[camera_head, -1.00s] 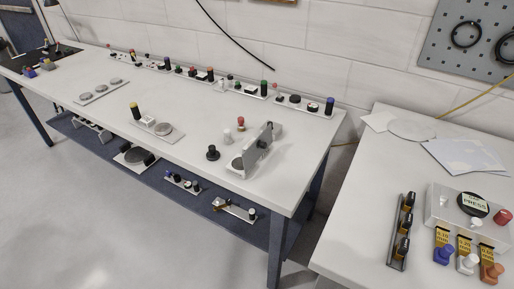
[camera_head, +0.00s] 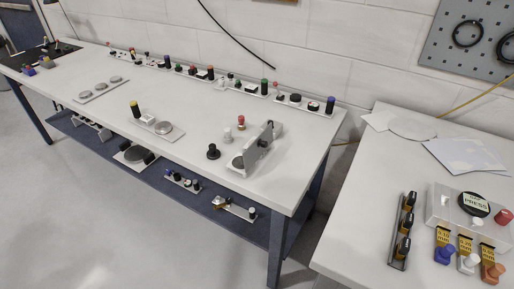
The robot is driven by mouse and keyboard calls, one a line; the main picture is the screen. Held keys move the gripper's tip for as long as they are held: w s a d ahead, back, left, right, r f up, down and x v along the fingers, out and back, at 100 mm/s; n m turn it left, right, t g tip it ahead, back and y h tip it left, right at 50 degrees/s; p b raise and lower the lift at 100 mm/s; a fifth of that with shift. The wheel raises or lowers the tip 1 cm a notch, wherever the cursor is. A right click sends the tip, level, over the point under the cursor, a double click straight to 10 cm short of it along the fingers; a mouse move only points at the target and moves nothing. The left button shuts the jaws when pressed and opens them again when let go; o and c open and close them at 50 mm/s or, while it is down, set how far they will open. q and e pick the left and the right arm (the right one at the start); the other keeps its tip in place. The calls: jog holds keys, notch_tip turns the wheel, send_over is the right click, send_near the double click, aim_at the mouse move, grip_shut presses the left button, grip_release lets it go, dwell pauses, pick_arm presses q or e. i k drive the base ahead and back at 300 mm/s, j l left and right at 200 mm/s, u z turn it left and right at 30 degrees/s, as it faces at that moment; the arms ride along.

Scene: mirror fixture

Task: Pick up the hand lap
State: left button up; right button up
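A small black piece with a knob on a round base (camera_head: 213,152) stands on the long white bench (camera_head: 200,105), near its front edge; it may be the hand lap, but I cannot tell for sure. To its right is a fixture with an upright grey plate (camera_head: 257,146) and a round disc on its white base. A short whitish cylinder (camera_head: 227,135) and a red-topped piece (camera_head: 241,122) stand just behind. Neither of my grippers is in view.
A row of small coloured parts (camera_head: 190,71) lines the bench's back edge. The blue lower shelf (camera_head: 105,146) holds more fixtures. A second white table (camera_head: 345,215) at right carries a press box (camera_head: 440,203) and coloured knobs.

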aim_at(213, 153)
jog(key=j+z, duration=0.25)
jog(key=j, duration=0.25)
jog(key=j+z, duration=0.25)
jog(key=j, duration=0.3)
jog(key=z, duration=0.55)
jog(key=j+z, duration=0.3)
jog(key=z, duration=0.15)
jog(key=j+z, duration=0.6)
jog(key=z, duration=0.25)
jog(key=k+j+z, duration=0.1)
jog(key=j+z, duration=0.15)
jog(key=z, duration=0.2)
jog(key=k+j+z, duration=0.1)
jog(key=j+z, duration=0.15)
jog(key=z, duration=0.15)
